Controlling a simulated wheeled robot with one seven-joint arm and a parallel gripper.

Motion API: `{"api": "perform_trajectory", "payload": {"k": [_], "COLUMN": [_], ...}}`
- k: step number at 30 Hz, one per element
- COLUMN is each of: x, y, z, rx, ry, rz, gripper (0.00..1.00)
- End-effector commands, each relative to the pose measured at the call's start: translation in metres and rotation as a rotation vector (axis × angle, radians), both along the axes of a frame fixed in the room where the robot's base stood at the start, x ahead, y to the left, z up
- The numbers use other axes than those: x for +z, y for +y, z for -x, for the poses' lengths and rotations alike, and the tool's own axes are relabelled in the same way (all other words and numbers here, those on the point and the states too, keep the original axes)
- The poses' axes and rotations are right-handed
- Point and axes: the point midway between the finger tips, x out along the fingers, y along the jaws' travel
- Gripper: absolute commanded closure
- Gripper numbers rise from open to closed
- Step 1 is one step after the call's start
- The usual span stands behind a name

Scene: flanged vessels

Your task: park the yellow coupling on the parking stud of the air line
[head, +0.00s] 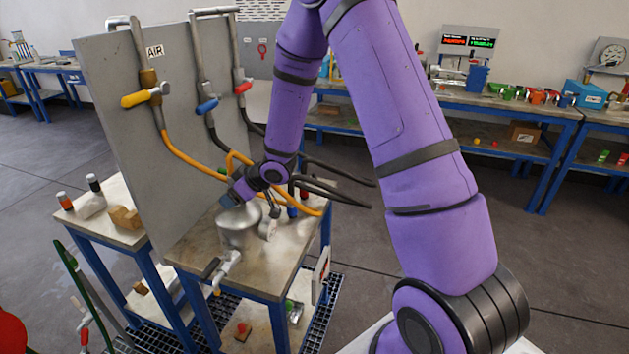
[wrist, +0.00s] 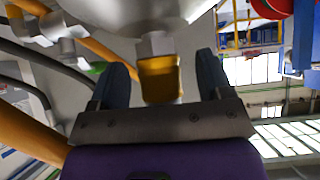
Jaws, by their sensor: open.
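In the wrist view the yellow coupling (wrist: 160,80) sits between the two dark fingers of my gripper (wrist: 162,82). The fingers are open, with a gap visible on each side of it. A metal fitting joins the coupling to the grey vessel (wrist: 135,12). In the head view my gripper (head: 234,194) is at the top of the vessel (head: 236,232) on the bench, and the coupling is hidden there. The air line's orange hose (head: 185,158) runs down from the yellow-handled valve (head: 145,96) beside the AIR label (head: 155,51). I cannot make out the parking stud.
The grey upright panel (head: 120,85) stands behind and left of the vessel. Valves with blue (head: 207,106) and red (head: 243,88) handles feed dark hoses (head: 335,190) that extend right of my gripper. A silver side pipe (head: 226,264) projects from the vessel toward the bench front.

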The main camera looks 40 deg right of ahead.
Motion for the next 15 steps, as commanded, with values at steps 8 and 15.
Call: {"api": "perform_trajectory", "payload": {"k": [8, 15], "x": [0.0, 0.0003], "y": [0.0009, 0.001], "z": [-0.0005, -0.0007], "rx": [0.001, 0.001], "ry": [0.0, -0.001], "rz": [-0.001, -0.002], "gripper": [0.51, 1.0]}}
